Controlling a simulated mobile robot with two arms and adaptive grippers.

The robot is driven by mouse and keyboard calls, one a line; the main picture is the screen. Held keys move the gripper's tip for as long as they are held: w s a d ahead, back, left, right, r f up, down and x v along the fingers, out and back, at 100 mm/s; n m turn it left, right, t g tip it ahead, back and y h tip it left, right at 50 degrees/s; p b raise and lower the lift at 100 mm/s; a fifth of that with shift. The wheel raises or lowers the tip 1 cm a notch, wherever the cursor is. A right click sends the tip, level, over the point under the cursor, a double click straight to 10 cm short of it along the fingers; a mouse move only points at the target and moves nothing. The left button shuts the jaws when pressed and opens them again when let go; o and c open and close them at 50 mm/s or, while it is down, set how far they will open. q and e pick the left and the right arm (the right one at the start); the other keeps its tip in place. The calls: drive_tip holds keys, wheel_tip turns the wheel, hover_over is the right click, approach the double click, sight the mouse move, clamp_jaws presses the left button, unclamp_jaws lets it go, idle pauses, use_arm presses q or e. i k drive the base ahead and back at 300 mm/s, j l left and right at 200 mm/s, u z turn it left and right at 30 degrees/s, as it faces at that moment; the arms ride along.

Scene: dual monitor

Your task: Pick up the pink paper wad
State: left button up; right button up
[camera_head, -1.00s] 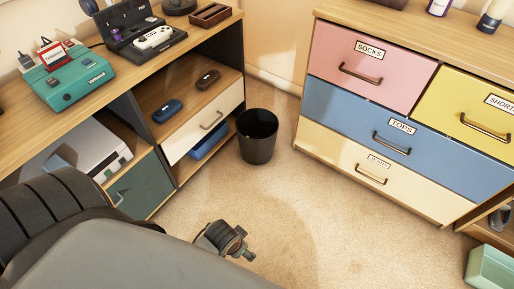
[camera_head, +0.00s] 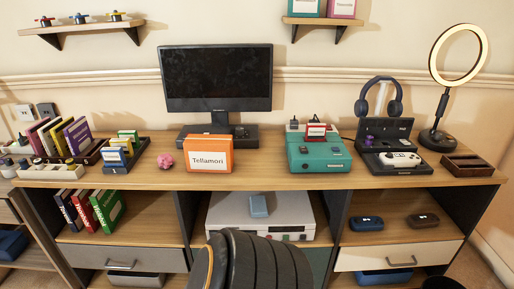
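The pink paper wad (camera_head: 165,160) is a small crumpled ball lying on the wooden desk top (camera_head: 262,183), left of the orange Tellamori box (camera_head: 208,153) and right of a dark game holder (camera_head: 125,152). It is fully visible, with a little bare wood around it. Neither of my grippers shows in this view.
A monitor (camera_head: 217,80) stands behind the orange box. A teal console (camera_head: 318,155), headphones on a stand (camera_head: 380,95), a white controller (camera_head: 400,159) and a ring light (camera_head: 440,90) fill the right side. A black chair back (camera_head: 265,262) rises in front of the desk's middle.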

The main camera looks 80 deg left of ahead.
sight(165, 161)
drive_tip(key=u, duration=3.4)
drive_tip(key=i+l, duration=0.05)
drive_tip(key=l, duration=0.05)
